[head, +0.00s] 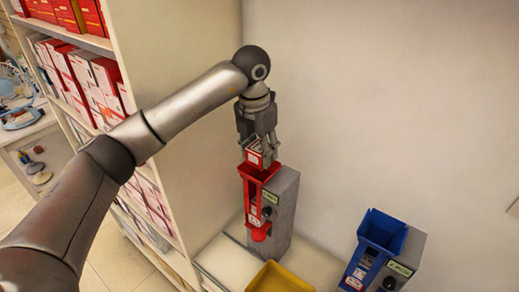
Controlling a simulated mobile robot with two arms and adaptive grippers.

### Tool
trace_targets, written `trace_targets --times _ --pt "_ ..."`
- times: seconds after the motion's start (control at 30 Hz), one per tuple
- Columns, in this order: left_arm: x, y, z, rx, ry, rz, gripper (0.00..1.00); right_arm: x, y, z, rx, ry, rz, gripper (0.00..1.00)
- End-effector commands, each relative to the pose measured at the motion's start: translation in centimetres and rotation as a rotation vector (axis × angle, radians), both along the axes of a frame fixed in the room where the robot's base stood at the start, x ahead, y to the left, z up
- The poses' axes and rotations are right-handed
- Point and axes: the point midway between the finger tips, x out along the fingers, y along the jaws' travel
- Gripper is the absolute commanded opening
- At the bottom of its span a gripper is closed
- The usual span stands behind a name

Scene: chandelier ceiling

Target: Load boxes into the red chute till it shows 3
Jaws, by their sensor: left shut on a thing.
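My left gripper (259,130) points down over the red chute (260,177) and is shut on a small red and white box (255,156). The box is right at the chute's open top; I cannot tell whether it touches the chute. The red chute is fixed to a grey housing (285,205) with a small greenish display (271,197), too small to read. My right gripper is not in view.
A blue chute (382,231) on a grey housing stands at the right. A yellow bin (279,278) is at the bottom. A shelf with several red and white boxes (96,82) stands at the left. A plain wall is behind.

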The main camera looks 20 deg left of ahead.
Motion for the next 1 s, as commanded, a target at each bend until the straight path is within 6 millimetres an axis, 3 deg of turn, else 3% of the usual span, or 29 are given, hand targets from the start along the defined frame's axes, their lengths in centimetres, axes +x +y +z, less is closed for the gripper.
trace_targets --times 1.0 --pt "0.0 0.0 -2.7 0.0 0.0 0.0 0.2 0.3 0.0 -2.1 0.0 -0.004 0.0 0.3"
